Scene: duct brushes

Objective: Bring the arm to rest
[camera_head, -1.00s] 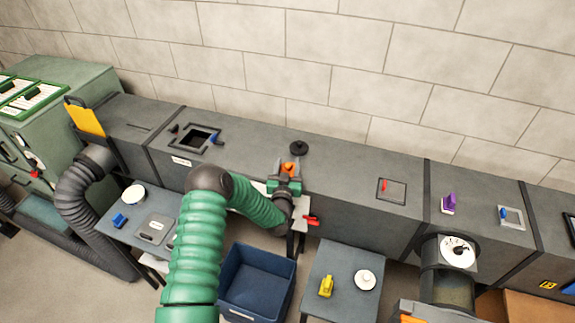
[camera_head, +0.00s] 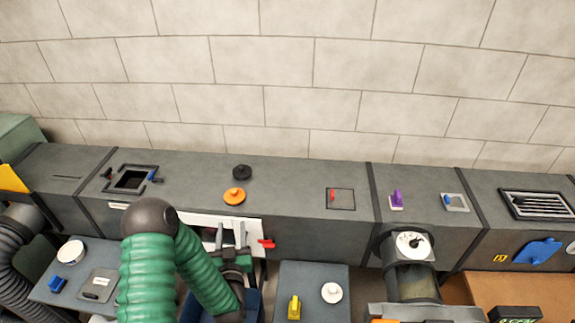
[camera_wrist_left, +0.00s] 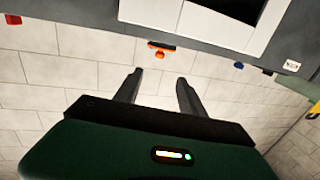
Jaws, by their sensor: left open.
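My left arm (camera_head: 150,265) is green and ribbed and comes in from the lower left, bent at a dark elbow. My left gripper (camera_head: 230,233) is in front of the duct's front face, by a white panel (camera_head: 195,222). Its two fingers stand apart with nothing between them. The left wrist view also shows the open gripper (camera_wrist_left: 157,84), with only pale wall blocks behind the gap. An orange knob (camera_head: 234,195) sits on the duct top beyond the fingertips, apart from them. My right gripper is not in view.
The grey duct (camera_head: 290,190) runs along the block wall. A red handle (camera_head: 267,243) sticks out just right of the gripper. A blue bin (camera_head: 253,305) is below, partly hidden by my arm. A side table (camera_head: 315,275) holds a yellow block (camera_head: 294,307) and a white disc (camera_head: 332,292).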

